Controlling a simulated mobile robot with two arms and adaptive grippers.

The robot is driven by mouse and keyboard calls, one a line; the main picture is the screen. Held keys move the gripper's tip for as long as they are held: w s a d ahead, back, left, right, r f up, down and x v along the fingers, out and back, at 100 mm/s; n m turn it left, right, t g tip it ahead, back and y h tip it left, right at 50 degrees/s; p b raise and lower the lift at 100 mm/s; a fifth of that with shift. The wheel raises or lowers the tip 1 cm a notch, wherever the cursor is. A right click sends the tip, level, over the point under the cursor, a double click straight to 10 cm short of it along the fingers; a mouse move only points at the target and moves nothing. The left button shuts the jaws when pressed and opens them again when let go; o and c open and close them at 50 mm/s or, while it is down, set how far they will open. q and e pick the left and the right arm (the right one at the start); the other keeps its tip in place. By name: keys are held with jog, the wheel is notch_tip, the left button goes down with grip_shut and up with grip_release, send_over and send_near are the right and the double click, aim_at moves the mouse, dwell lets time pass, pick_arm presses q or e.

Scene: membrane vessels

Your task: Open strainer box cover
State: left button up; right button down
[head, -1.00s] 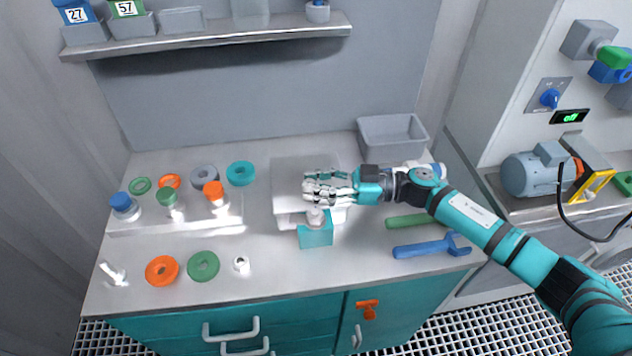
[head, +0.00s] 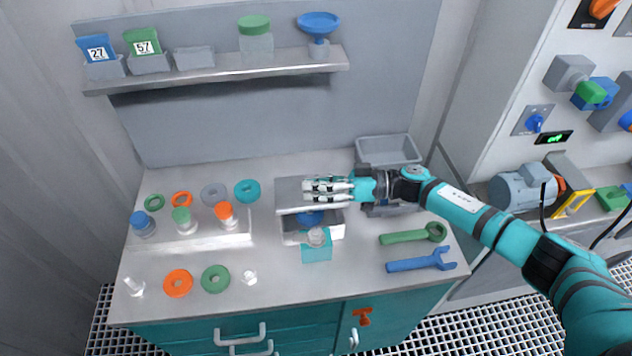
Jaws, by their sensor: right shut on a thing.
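The strainer box (head: 292,238) is a grey box in the middle of the bench, with a blue round part (head: 311,217) visible inside. Its flat grey cover (head: 290,193) sits toward the rear of the box, so the front of the inside is exposed. My right gripper (head: 310,190) is shut on the cover, over its top. The fingers hide part of the cover, and I cannot tell exactly where they grip it. My left gripper is not in view.
A grey open bin (head: 388,150) stands behind my right arm. A green wrench (head: 405,237) and a blue wrench (head: 420,262) lie to the right. Bottles and several rings fill the left, with an orange ring (head: 178,283) in front. A shelf (head: 215,70) runs above.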

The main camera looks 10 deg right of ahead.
jog(key=shift+w+r+m+g+p, duration=0.3)
jog(key=shift+w+r+m+p, duration=0.8)
jog(key=shift+m+p, duration=0.1)
